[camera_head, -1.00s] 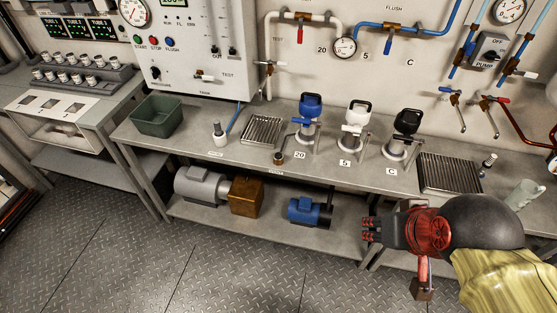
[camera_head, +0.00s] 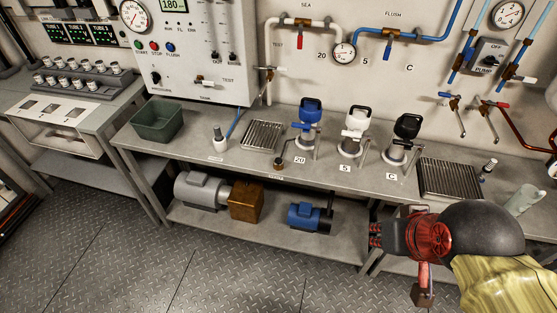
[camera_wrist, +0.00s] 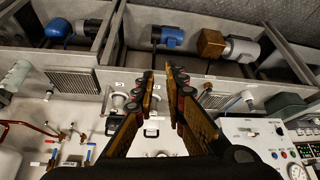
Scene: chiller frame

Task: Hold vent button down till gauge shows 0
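My gripper (camera_head: 374,236) hangs over the front of the bench at the lower right of the head view. In the wrist view its two fingers (camera_wrist: 160,74) are a little apart, with nothing between them. Three housings stand on the bench: one with a blue top (camera_head: 311,108), one with a white top (camera_head: 357,117) and one with a black top (camera_head: 407,126). They are labelled 20, 5 and C. I cannot make out which part is the vent button. A small round gauge (camera_head: 345,53) is on the wall pipe above them; its reading is too small to tell.
Two other gauges show, at upper left (camera_head: 135,16) and upper right (camera_head: 508,14). A green bin (camera_head: 157,121), a small bottle (camera_head: 219,139) and grated trays (camera_head: 263,136) are on the bench. Motors (camera_head: 202,190) sit on the lower shelf. The floor in front is clear.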

